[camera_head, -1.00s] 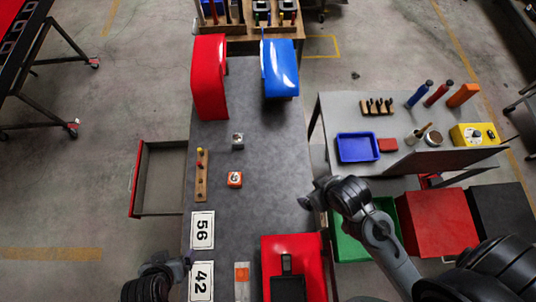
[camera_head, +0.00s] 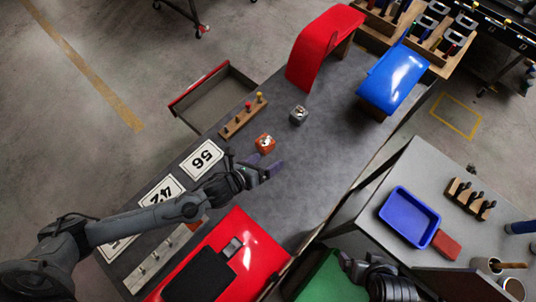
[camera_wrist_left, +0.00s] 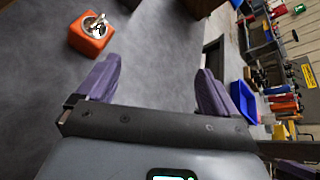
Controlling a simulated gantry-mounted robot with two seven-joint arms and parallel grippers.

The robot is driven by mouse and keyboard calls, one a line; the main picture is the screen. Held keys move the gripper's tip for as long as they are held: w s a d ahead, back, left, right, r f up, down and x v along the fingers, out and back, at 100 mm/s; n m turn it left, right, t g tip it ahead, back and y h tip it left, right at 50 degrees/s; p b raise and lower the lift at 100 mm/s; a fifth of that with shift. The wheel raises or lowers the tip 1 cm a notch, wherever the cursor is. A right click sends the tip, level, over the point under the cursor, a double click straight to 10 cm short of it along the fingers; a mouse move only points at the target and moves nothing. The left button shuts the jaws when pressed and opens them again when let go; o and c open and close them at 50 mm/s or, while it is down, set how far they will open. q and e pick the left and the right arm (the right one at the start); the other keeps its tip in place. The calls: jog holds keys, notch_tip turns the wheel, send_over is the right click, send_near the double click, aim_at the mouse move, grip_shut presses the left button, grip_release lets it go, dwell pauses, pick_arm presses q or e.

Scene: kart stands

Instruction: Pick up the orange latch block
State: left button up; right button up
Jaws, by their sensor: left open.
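The orange latch block (camera_head: 265,143) sits on the grey workbench (camera_head: 310,180). It is a small orange cube with a round metal fitting on top. In the left wrist view the block (camera_wrist_left: 91,33) is at the upper left, beyond and to the left of the fingers. My left gripper (camera_head: 272,170) is open and empty over the bench, just in front of the block and apart from it. Its purple fingers (camera_wrist_left: 157,85) are spread wide in the wrist view. My right arm shows at the bottom right of the head view, but its fingers cannot be made out.
A grey block (camera_head: 299,114) and a wooden peg strip (camera_head: 243,116) are near the orange block. Number plates (camera_head: 202,159) lie to the left. A red panel (camera_head: 240,235) is in front; red (camera_head: 318,45) and blue (camera_head: 392,80) panels stand behind. A blue tray (camera_head: 409,217) is right.

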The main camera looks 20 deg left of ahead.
aim_at(266, 140)
pick_arm(q)
jog(key=w+a+f+m+b, duration=0.1)
jog(key=a+f+m, duration=0.1)
jog(key=w+a+f+m+b, duration=0.2)
jog(key=a+f, duration=0.1)
jog(key=w+a+f+m+b, duration=0.2)
jog(key=a, duration=0.1)
jog(key=shift+w+f, duration=0.1)
jog(key=shift+f, duration=0.1)
jog(key=shift+m+t, duration=0.3)
jog(key=x, duration=0.4)
jog(key=shift+w+b, duration=0.2)
jog(key=shift+b, duration=0.2)
jog(key=shift+x, duration=3.1)
jog(key=shift+f, duration=0.1)
pick_arm(e)
notch_tip(266, 140, down, 8)
jog(key=shift+f, duration=0.15)
pick_arm(q)
jog(key=shift+c, duration=0.2)
jog(key=c, duration=1.1)
pick_arm(e)
jog(key=shift+d, duration=0.15)
pick_arm(q)
jog(key=shift+c, duration=0.2)
